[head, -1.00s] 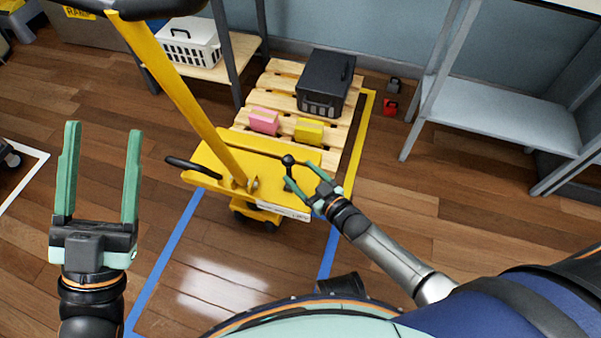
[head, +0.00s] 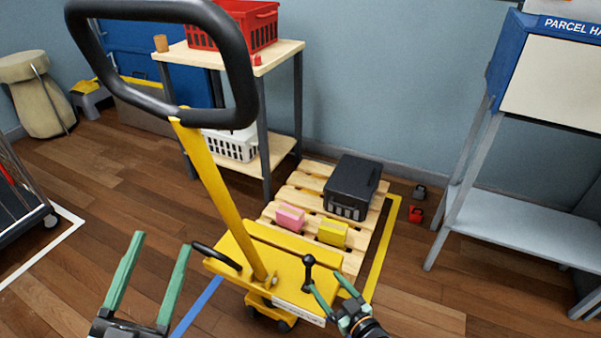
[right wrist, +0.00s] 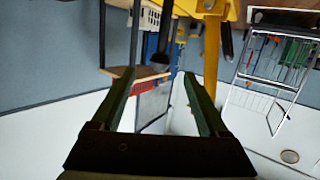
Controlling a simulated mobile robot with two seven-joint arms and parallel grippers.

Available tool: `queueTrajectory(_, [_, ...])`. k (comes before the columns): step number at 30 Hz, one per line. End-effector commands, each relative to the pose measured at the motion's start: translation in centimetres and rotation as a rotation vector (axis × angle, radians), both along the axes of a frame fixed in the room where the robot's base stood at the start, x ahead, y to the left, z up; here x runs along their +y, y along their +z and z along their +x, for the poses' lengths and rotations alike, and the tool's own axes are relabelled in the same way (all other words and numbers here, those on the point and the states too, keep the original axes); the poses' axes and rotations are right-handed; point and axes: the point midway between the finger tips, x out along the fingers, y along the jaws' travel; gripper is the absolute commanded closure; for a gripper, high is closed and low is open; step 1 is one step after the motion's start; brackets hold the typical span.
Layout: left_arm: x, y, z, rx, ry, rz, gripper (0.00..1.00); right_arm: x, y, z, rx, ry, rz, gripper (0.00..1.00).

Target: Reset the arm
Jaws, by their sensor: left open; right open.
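My left gripper (head: 160,243) is open and empty at the lower left of the head view, left of the yellow pallet jack (head: 237,262). My right gripper (head: 327,282) is open at the lower middle, just below and right of a small black ball-topped lever (head: 308,262) on the jack. I cannot tell whether its fingers touch the lever. The jack's yellow shaft (head: 220,195) rises to a large black loop handle (head: 246,75).
A wooden pallet (head: 285,193) behind the jack carries a black box (head: 352,185), a pink block (head: 290,217) and a yellow block (head: 333,233). A shelf with a red crate (head: 262,28) stands behind left. A grey rack (head: 520,222) stands right.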

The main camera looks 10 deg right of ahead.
Motion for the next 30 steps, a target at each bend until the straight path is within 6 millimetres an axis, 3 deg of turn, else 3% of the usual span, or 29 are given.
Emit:
queueTrajectory(5, [0.0, 0.1, 0.0, -0.002, -0.001, 0.001, 0.36, 0.3, 1.1, -0.2, -0.024, 0.005, 0.004, 0.22])
queueTrajectory(8, [0.0, 0.1, 0.0, -0.002, -0.001, 0.001, 0.36, 0.9, 3.8, -0.7, -0.079, 0.015, 0.013, 0.22])
queueTrajectory(14, [0.0, 0.1, 0.0, -0.002, -0.001, 0.001, 0.36, 1.8, 12.9, -3.0, -0.256, 0.03, 0.026, 0.22])
queueTrajectory(21, [0.0, 0.1, 0.0, -0.002, -0.001, 0.001, 0.36, 1.6, 24.4, -7.1, -0.467, 0.029, 0.022, 0.22])
queueTrajectory(30, [0.0, 0.1, 0.0, -0.002, -0.001, 0.001, 0.36, 0.8, 33.8, -11.5, -0.636, 0.015, 0.011, 0.22])
